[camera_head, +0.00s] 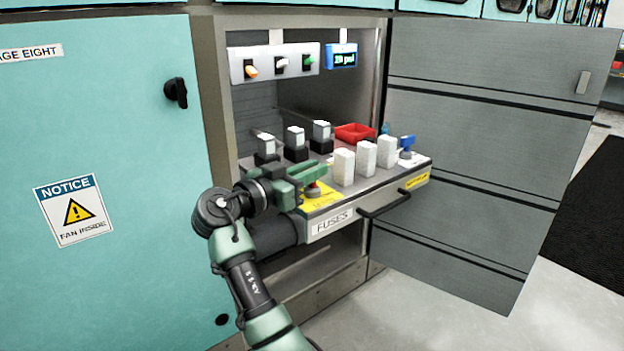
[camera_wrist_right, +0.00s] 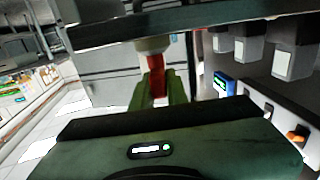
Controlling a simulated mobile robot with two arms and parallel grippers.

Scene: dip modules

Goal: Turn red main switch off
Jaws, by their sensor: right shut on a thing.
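The red main switch (camera_head: 313,190) sits at the front left of the pulled-out fuse drawer, on a yellow label (camera_head: 320,200). My right gripper (camera_head: 308,174) reaches over the drawer's left end and is shut on the red switch. In the right wrist view the red switch (camera_wrist_right: 156,76) stands between the green fingertips, below a pale round base in that picture. Part of the switch is hidden by the fingers, and its turned angle is hard to tell. My left gripper is not in view.
The drawer also holds white fuses (camera_head: 366,158), black-based modules (camera_head: 295,144), a red tray (camera_head: 355,132) and a blue switch (camera_head: 407,143). A black handle (camera_head: 385,205) juts out in front. The open grey door (camera_head: 470,150) stands to the right; the teal cabinet door (camera_head: 110,200) is left.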

